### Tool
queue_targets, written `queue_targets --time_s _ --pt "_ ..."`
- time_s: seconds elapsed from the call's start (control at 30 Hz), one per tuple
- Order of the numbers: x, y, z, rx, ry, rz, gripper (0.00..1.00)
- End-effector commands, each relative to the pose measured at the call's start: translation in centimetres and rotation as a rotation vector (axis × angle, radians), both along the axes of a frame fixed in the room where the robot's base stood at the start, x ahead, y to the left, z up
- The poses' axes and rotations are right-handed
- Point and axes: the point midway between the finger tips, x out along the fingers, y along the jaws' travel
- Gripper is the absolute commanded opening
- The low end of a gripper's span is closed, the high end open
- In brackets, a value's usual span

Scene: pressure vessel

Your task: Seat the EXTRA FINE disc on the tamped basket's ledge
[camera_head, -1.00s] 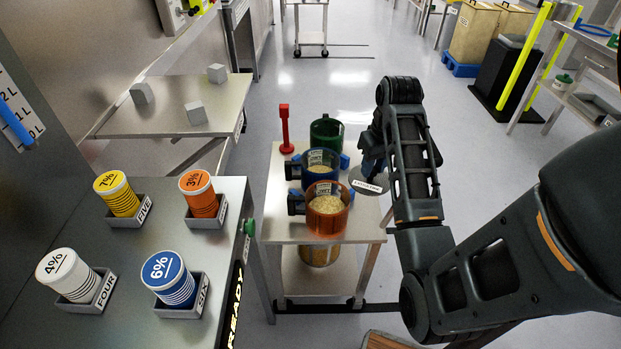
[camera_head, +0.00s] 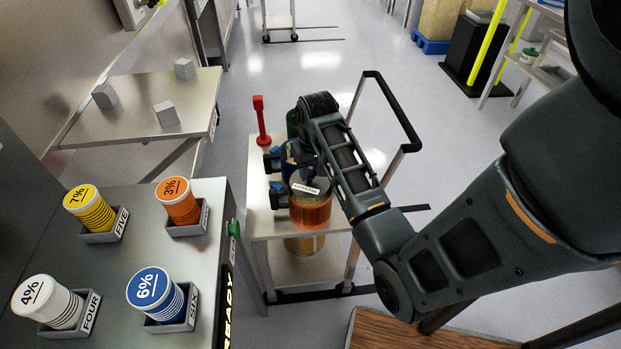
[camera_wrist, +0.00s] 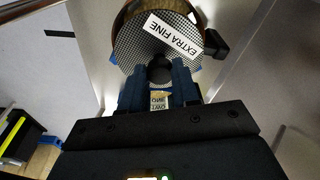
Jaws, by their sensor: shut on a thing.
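My gripper (camera_wrist: 160,80) is shut on the knob of the dark mesh disc (camera_wrist: 132,45), whose white label reads EXTRA FINE. In the head view the disc (camera_head: 296,184) is over the mouth of the orange basket (camera_head: 312,212), roughly level. I cannot tell whether it touches the ledge or hovers above it. The orange basket's rim (camera_wrist: 131,11) shows at the top of the wrist view, and its black handle (camera_wrist: 216,43) at the right.
The baskets stand on a metal cart (camera_head: 262,222) with a raised black push bar (camera_head: 398,118). A red tamper-like tool (camera_head: 261,120) stands at its back left. Numbered cups in holders, such as the blue 6% cup (camera_head: 155,290), are on the left counter. Grey cubes lie on a side table (camera_head: 130,126).

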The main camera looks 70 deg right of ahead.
Motion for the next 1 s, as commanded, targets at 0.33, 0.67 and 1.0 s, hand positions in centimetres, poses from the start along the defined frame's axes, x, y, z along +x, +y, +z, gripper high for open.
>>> queue_targets --time_s 0.33,0.67,1.0 --pt "-0.1 0.0 -3.8 0.001 0.001 -0.001 0.0" --pt "0.0 0.0 -4.0 0.0 0.0 0.0 0.0" --pt "-0.1 0.0 -4.1 0.0 0.0 0.0 0.56"
